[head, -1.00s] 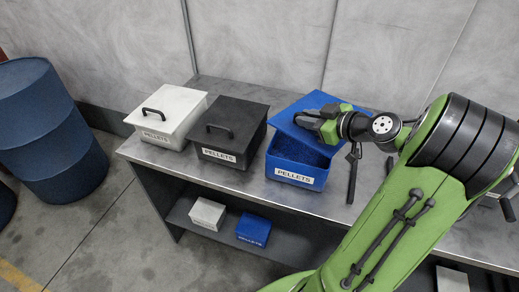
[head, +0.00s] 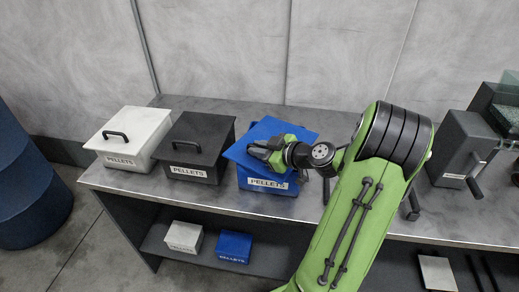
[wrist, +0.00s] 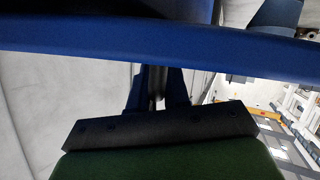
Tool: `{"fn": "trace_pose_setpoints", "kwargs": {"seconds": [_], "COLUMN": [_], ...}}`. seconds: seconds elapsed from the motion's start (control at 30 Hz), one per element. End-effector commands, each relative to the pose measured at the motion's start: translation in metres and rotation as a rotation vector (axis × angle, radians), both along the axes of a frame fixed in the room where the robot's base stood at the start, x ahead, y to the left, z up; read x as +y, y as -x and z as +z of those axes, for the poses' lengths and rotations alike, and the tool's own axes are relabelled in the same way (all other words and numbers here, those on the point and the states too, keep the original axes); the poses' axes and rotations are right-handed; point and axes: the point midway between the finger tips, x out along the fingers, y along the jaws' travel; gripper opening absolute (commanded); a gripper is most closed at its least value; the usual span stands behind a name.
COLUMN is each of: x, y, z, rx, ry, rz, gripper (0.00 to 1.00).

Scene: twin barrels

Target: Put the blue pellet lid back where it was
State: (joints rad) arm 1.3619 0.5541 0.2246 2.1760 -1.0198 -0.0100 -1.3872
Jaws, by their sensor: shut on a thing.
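The blue lid (head: 275,130) is over the blue pellet box (head: 243,177) in the head view. It covers the opening and looks turned a little against the box, with its left corner sticking out. Whether it rests fully on the rim is hard to tell. My gripper (head: 260,152) is shut at the lid's handle, which it mostly hides. In the wrist view the gripper (wrist: 155,90) points away from the camera, and a blue surface, probably the lid (wrist: 150,50), crosses the upper part.
A black lidded pellet box (head: 197,148) stands close on the left, with a white one (head: 130,137) beyond it. A grey machine with a crank (head: 462,150) stands at the right. Small white (head: 184,237) and blue (head: 235,246) boxes sit on the lower shelf.

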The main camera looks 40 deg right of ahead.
Motion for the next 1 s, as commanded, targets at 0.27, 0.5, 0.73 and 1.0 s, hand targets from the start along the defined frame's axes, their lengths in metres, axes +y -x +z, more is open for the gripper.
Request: {"fn": "trace_pose_setpoints", "kwargs": {"seconds": [0.27,0.5,0.73,1.0], "x": [0.000,0.000,-0.009,-0.017], "y": [0.000,0.000,0.044,0.100], "z": [-0.001,0.001,0.019,0.042], "rx": [0.000,0.000,0.001,0.000], "ry": [0.000,0.000,0.001,0.001], "rz": [0.000,0.000,-0.008,-0.004], "gripper": [0.42,0.42,0.42,0.42]}}
